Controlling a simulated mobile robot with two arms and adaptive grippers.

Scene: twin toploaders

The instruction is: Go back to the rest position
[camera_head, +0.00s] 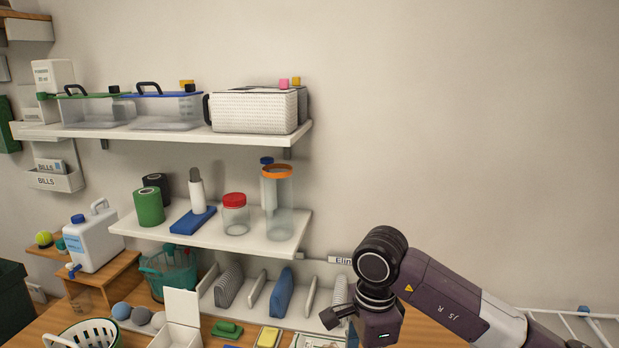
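My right arm (455,300) comes in from the lower right, in front of the shelves' right end. Its dark wrist bends down to the bottom edge of the picture. A dark part of what looks like my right gripper (340,316) shows there beside a block with a small green light. Its fingertips are not clearly seen, so I cannot tell whether it is open or holding anything. My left gripper and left arm are not in the picture.
The upper shelf (165,133) holds clear bins and a white woven basket (254,111). The lower shelf (210,237) holds jars and rolls. The wooden worktop (45,325) below is crowded. A white rack (575,322) stands at lower right. The wall at upper right is bare.

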